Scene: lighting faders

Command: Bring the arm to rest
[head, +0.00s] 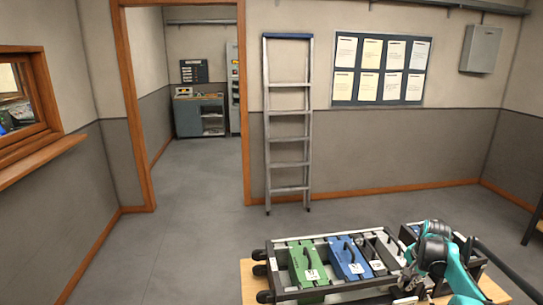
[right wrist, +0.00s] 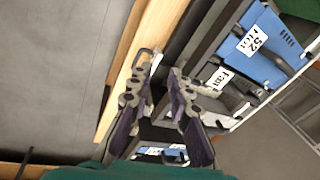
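In the head view my right arm, teal and dark grey, comes in from the lower right. Its gripper (head: 408,283) is small and partly merged with the dark frame behind it. In the right wrist view the right gripper (right wrist: 159,66) has its two dark fingers apart, with nothing clearly held between them. The fingers overlap the wooden table edge and the dark rack frame in that view; I cannot tell whether they touch. My left gripper does not show.
A fader rack (head: 283,244) on a wooden table (head: 248,285) holds a green module (head: 304,264) and a blue module (head: 344,259). The blue module also shows in the right wrist view (right wrist: 266,55). A stepladder (head: 288,139) leans by the back wall. Floor left is clear.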

